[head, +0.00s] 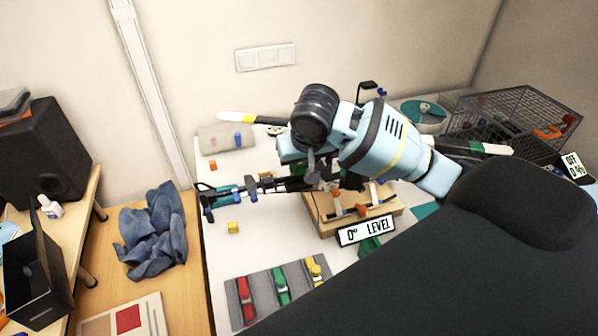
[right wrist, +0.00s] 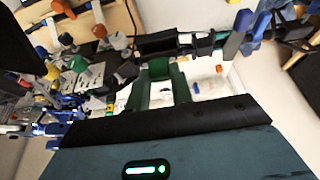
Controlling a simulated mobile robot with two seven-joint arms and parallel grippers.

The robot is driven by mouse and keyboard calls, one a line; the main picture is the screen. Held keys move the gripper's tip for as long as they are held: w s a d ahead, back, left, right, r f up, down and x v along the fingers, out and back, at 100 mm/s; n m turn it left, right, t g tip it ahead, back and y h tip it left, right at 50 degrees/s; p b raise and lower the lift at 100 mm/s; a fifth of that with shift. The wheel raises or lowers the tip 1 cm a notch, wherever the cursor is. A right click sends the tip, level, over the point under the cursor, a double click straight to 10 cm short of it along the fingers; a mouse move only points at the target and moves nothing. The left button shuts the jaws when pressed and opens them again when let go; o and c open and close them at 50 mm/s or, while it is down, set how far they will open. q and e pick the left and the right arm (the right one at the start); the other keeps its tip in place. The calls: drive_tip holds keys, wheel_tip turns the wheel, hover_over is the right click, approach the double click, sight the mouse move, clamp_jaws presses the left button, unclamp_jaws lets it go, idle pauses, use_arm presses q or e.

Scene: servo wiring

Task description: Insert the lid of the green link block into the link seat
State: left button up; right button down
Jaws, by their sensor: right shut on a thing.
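My right gripper (head: 308,178) reaches in from the right over the left part of the wooden board (head: 395,212). It also shows in the right wrist view (right wrist: 160,85), shut on a small green piece (right wrist: 158,68). The piece looks like the green lid, but it is partly hidden there and cannot be made out in the head view. A dark linkage with blue and green parts (head: 250,188) lies left of the gripper. The link seat cannot be told apart among the crowded parts. My left gripper is out of view.
A grey mat (head: 262,307) holds red, green and yellow parts. A wire basket (head: 520,115) stands at the back right.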

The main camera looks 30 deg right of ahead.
sight(300, 169)
drive_tip(key=shift+w, duration=0.1)
drive_tip(key=shift+w, duration=0.4)
drive_tip(key=shift+s+f, duration=0.1)
drive_tip(key=shift+f, duration=1.7)
drive_tip(key=shift+f, duration=0.15)
drive_tip(key=c, duration=1.2)
unclamp_jaws()
drive_tip(key=shift+c, duration=0.2)
drive_tip(key=v, duration=1.2)
